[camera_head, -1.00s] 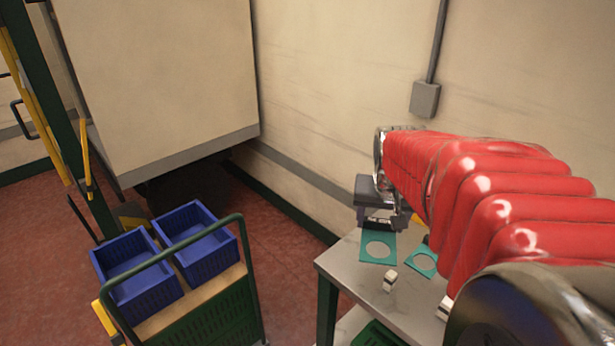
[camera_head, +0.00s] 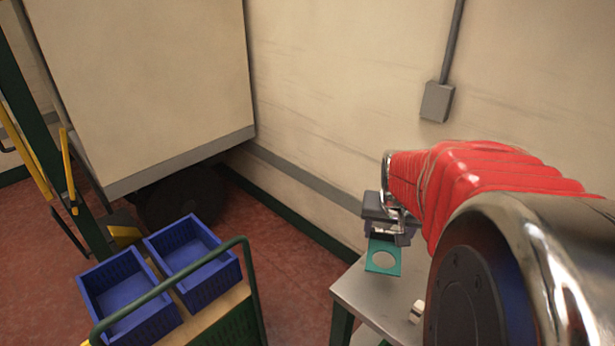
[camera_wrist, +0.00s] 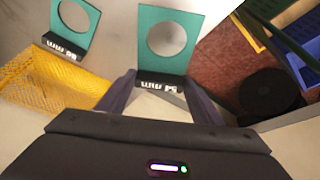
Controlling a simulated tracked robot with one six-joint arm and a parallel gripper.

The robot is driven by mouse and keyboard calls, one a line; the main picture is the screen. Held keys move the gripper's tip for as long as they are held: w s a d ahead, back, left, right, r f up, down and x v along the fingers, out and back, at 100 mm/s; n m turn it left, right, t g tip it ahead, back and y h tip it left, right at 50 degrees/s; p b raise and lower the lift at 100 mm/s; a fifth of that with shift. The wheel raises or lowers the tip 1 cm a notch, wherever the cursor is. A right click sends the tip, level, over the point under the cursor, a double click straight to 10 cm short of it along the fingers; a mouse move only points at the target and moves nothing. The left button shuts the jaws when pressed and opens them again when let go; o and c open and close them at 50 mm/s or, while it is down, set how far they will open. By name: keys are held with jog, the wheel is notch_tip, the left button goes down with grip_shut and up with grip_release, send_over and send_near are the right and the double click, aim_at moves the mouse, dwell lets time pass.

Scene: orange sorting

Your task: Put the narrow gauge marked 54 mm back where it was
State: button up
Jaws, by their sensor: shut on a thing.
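A teal gauge plate with a round hole (camera_head: 384,245) is at the end of my arm, over the table's far left corner. In the wrist view this gauge (camera_wrist: 149,66) has a black label end between the fingers of my gripper (camera_wrist: 159,85), which is shut on it. Its label looks upside down and the number is too small to read surely. A second teal gauge (camera_wrist: 66,38) with a dark label lies to the left, apart from my gripper. The second gauge is hidden there by my arm.
A grey table (camera_head: 362,290) stands below, with a small white block (camera_head: 416,311) on it. Blue crates (camera_head: 125,295) stand on a trolley at left. Red floor lies beyond the table edge.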

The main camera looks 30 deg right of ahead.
aim_at(383, 246)
jog(key=shift+w+a+f, duration=0.1)
jog(key=shift+w+a, duration=0.05)
jog(key=shift+a, duration=0.05)
jog(key=shift+f, duration=2.8)
jog(key=shift+f, duration=0.5)
jog(key=o, duration=1.1)
jog(key=shift+o, duration=0.6)
jog(key=o, duration=0.3)
jog(key=shift+r, duration=0.1)
jog(key=shift+r, duration=3.9)
